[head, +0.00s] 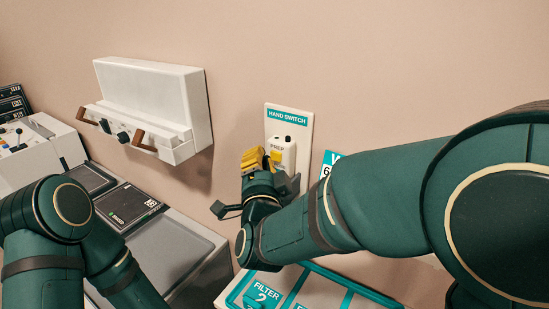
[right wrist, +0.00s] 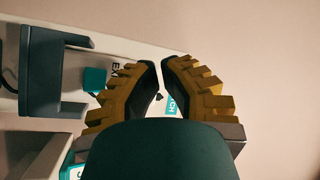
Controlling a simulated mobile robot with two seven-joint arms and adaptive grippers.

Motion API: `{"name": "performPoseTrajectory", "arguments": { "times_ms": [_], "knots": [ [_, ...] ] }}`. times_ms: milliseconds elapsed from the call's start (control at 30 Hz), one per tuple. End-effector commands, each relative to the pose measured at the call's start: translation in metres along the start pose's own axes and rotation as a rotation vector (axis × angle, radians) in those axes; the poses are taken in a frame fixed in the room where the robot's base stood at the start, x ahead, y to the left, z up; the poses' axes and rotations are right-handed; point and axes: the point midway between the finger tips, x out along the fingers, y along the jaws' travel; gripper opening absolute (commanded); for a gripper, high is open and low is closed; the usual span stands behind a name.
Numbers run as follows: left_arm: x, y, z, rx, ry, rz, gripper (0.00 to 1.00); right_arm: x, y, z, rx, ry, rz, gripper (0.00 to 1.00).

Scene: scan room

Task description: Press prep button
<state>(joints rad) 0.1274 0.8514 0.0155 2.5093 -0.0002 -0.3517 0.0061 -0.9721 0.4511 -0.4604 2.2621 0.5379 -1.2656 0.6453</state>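The hand switch panel (head: 305,125) is a white plate on the wall with a teal "HAND SWITCH" label. On it is a pale switch body (head: 288,151) marked "PREP", with a small dark spot at its top. My right gripper (head: 253,159) has yellow ridged fingers and is just left of the switch body in the head view; whether it touches cannot be told. In the right wrist view the fingertips (right wrist: 158,66) nearly meet, with nothing visible held between them. The lower part of the switch is hidden behind my right gripper and arm. My left gripper is out of view.
A white wall unit (head: 150,100) with brown handles is at left. A grey console (head: 160,245) with dark screens stands below it. A tray with teal dividers (head: 345,285), one marked "FILTER 2", lies below my right arm. A teal sign (head: 327,163) is partly hidden behind that arm.

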Motion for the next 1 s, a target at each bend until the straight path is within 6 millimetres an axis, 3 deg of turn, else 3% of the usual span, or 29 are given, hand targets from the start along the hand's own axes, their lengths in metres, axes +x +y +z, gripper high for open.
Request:
{"name": "performPoseTrajectory", "arguments": {
  "times_ms": [267,300,333,1000],
  "knots": [
    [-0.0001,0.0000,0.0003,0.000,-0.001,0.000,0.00,0.0009,0.0001,-0.0006,0.000,0.000,0.000,0.00],
    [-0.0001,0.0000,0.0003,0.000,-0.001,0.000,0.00,0.0009,0.0000,-0.0006,0.000,0.000,0.000,0.05],
    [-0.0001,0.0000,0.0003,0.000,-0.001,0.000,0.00,0.0009,0.0000,-0.0006,0.000,0.000,0.000,0.00],
    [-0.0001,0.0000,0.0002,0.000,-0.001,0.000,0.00,0.0007,0.0001,-0.0004,0.000,0.000,0.000,0.00]
  ]
}}
